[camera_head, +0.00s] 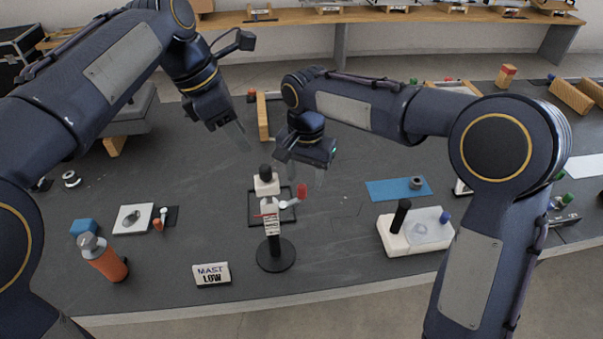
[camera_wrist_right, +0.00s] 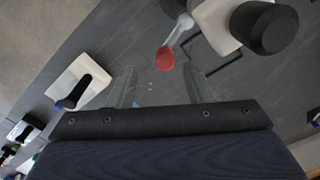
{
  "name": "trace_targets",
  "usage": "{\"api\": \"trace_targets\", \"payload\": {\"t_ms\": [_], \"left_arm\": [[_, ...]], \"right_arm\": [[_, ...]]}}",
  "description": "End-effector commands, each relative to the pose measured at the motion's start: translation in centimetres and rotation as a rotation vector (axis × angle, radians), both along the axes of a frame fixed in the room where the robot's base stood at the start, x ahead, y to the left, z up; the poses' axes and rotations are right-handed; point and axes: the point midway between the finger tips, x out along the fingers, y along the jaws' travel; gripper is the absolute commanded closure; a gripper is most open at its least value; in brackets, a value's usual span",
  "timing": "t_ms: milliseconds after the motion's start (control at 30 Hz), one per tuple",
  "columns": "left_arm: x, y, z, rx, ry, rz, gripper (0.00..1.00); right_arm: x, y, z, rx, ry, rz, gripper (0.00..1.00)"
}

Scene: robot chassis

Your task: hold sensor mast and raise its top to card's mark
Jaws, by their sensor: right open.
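The sensor mast stands upright on a round black base (camera_head: 276,255), with a pale marked scale (camera_head: 271,224) on its post. Its white head (camera_head: 266,184) has a black cap and a pale lever with a red tip (camera_head: 302,190). A card (camera_head: 211,273) reading "MAST LOW" stands left of the base. In the right wrist view, the red tip (camera_wrist_right: 166,58) shows just beyond the open fingers (camera_wrist_right: 160,92), with the black cap (camera_wrist_right: 265,28) at upper right. My left gripper (camera_head: 243,137) hangs farther back; its finger gap is unclear.
An orange bottle (camera_head: 108,262) and a white plate (camera_head: 132,218) are at left. A white box (camera_head: 415,234) with a black handle and a blue mat (camera_head: 397,189) are at right. The table between mast and white box is mostly clear.

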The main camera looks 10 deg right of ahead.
Motion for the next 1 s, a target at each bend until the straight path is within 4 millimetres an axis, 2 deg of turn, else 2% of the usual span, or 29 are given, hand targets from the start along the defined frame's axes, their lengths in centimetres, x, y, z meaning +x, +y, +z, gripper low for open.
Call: {"api": "trace_targets", "payload": {"t_ms": [167, 600, 767, 1000], "left_arm": [[0.0, 0.0, 0.0, 0.000, 0.000, 0.000, 0.64], [0.0, 0.0, 0.0, 0.000, 0.000, 0.000, 0.64], [0.0, 0.0, 0.0, 0.000, 0.000, 0.000, 0.64], [0.0, 0.0, 0.0, 0.000, 0.000, 0.000, 0.64]], "right_arm": [[0.5, 0.7, -1.3, -0.015, 0.008, -0.014, 0.54], [0.4, 0.6, -7.4, -0.014, 0.008, -0.014, 0.54], [0.4, 0.6, -8.2, -0.013, 0.006, -0.015, 0.54], [0.5, 0.6, -8.3, -0.012, 0.005, -0.014, 0.54]]}}
